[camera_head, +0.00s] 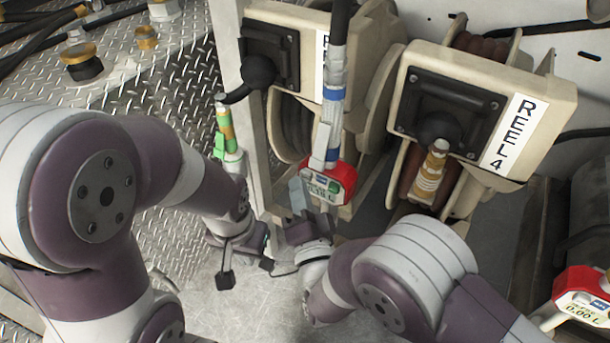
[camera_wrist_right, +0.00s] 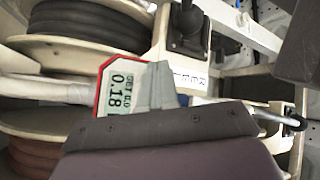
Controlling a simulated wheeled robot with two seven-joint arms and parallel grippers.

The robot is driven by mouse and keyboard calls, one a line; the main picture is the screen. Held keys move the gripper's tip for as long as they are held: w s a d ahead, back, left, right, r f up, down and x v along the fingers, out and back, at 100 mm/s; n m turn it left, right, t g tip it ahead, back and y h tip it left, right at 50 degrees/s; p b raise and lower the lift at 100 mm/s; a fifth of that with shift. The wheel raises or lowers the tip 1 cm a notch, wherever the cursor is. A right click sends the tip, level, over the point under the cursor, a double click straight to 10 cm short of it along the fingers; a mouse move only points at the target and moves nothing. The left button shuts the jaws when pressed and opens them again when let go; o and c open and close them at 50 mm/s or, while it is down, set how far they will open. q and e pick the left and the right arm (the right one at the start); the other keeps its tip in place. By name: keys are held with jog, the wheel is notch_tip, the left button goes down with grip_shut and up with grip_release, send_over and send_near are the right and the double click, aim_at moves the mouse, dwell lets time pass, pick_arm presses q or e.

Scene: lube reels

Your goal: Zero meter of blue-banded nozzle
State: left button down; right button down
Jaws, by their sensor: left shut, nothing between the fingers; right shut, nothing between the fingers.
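The blue-banded nozzle (camera_head: 334,88) hangs in front of a cream reel housing, left of Reel 4. Its red meter (camera_head: 338,183) is at its lower end, with the display facing up. In the right wrist view the meter (camera_wrist_right: 118,88) appears to read 0.18, with the end of the number covered. My right gripper (camera_head: 298,196) is shut and empty, its grey fingers beside the meter's left side; in the wrist view the fingers (camera_wrist_right: 163,84) overlap the display's edge. Whether they touch it I cannot tell. My left gripper (camera_head: 246,270) is shut and empty, low and left of the meter.
A green-and-yellow-banded nozzle (camera_head: 225,132) stands left, close above my left wrist. A yellow-banded nozzle (camera_head: 430,175) hangs at Reel 4 (camera_head: 475,105). Another red meter (camera_head: 583,300) at lower right reads 0.00 L. Reel housings block the space behind.

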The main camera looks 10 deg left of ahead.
jog(key=shift+w+d, duration=0.25)
jog(key=shift+w, duration=0.35)
dwell(0.5)
dwell(0.5)
jog(key=shift+s+a, duration=0.2)
jog(key=shift+s, duration=0.35)
jog(key=shift+s+a, duration=0.2)
jog(key=shift+s, duration=0.35)
